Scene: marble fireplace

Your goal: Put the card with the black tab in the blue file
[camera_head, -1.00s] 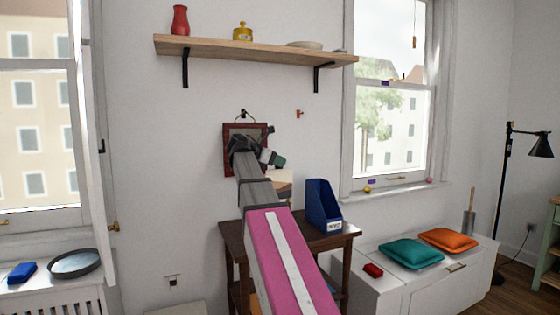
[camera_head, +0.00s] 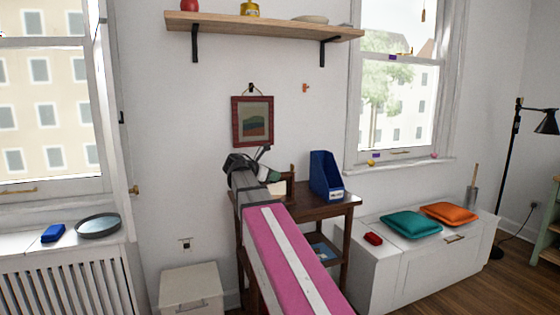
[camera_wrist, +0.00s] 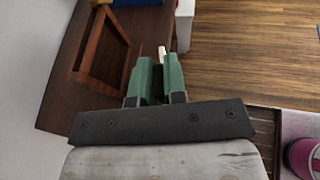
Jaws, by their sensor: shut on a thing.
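The blue file (camera_head: 325,178) stands upright on the dark wooden table, with a white label low on its front; a bit of blue also shows at the top edge of the wrist view (camera_wrist: 135,2). My gripper (camera_head: 274,175) is left of the file, near table height. In the wrist view its green fingers (camera_wrist: 157,78) are close together. A cream card (camera_head: 277,189) shows just below the gripper, and the gripper is shut on it. In the wrist view only a small pale piece (camera_wrist: 162,53) shows past the fingers. I cannot make out a black tab.
A brown wooden holder (camera_wrist: 102,50) stands on the table (camera_head: 330,209) left of the fingers. A framed picture (camera_head: 253,121) hangs behind, below a shelf (camera_head: 265,27). A white bench (camera_head: 425,268) with cushions stands at the right. Open floor (camera_wrist: 245,50) lies right of the table.

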